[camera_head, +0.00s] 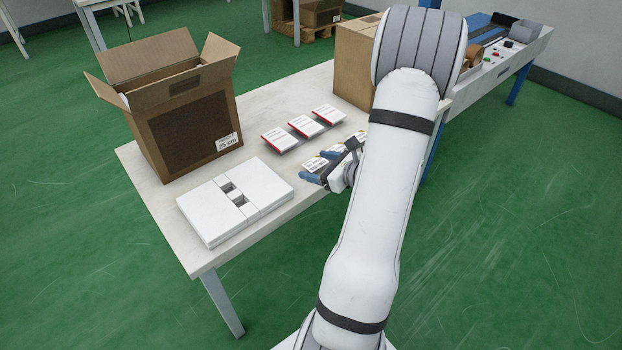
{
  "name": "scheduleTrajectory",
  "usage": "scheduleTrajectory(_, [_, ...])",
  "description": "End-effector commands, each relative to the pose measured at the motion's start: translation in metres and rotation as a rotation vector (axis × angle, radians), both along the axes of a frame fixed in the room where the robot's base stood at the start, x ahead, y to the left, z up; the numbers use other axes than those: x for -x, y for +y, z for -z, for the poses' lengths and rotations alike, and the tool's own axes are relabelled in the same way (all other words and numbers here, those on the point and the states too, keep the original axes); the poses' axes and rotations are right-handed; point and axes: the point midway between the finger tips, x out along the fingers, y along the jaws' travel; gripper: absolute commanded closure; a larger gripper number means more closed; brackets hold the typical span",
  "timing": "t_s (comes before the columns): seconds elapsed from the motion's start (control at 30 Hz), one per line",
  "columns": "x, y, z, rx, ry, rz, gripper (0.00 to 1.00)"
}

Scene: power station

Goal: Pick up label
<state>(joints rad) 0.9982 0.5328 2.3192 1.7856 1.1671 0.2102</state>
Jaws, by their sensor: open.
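Several labels lie on the white table (160,188). Three white labels with a red edge form a back row: a left one (280,139), a middle one (306,126) and a right one (329,114). In front of them is a row of white labels with yellow marks; one (314,164) shows beside my gripper, and the others are partly hidden by it. My gripper (318,167) has blue fingertips and is open, close above or beside this front row. I cannot tell whether it touches a label. My arm covers the table to the right.
An open cardboard box (190,125) marked 25 cm stands at the table's left. A white flat block with square openings (212,212) lies at the front left. A closed box (353,70) stands behind my arm. A conveyor (490,50) is at the back right.

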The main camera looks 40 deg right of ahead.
Motion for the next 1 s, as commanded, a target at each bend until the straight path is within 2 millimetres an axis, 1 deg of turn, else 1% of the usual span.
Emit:
scheduleTrajectory(0.03, [0.006,-0.018,0.024,-0.035,-0.003,0.072,0.25])
scheduleTrajectory(0.1, [0.01,-0.034,0.036,-0.065,-0.007,0.14,0.25])
scheduleTrajectory(0.17, [0.012,-0.043,0.042,-0.081,-0.01,0.175,0.25])
scheduleTrajectory(0.23, [0.01,-0.047,0.045,-0.088,-0.012,0.194,0.25])
scheduleTrajectory(0.47, [-0.015,-0.045,0.051,-0.087,-0.013,0.196,0.25])
scheduleTrajectory(0.73, [-0.053,-0.038,0.057,-0.087,-0.012,0.195,0.25])
scheduleTrajectory(0.83, [-0.06,-0.038,0.058,-0.088,-0.013,0.197,0.25])
scheduleTrajectory(1.0, [-0.062,-0.039,0.058,-0.088,-0.012,0.199,0.25])
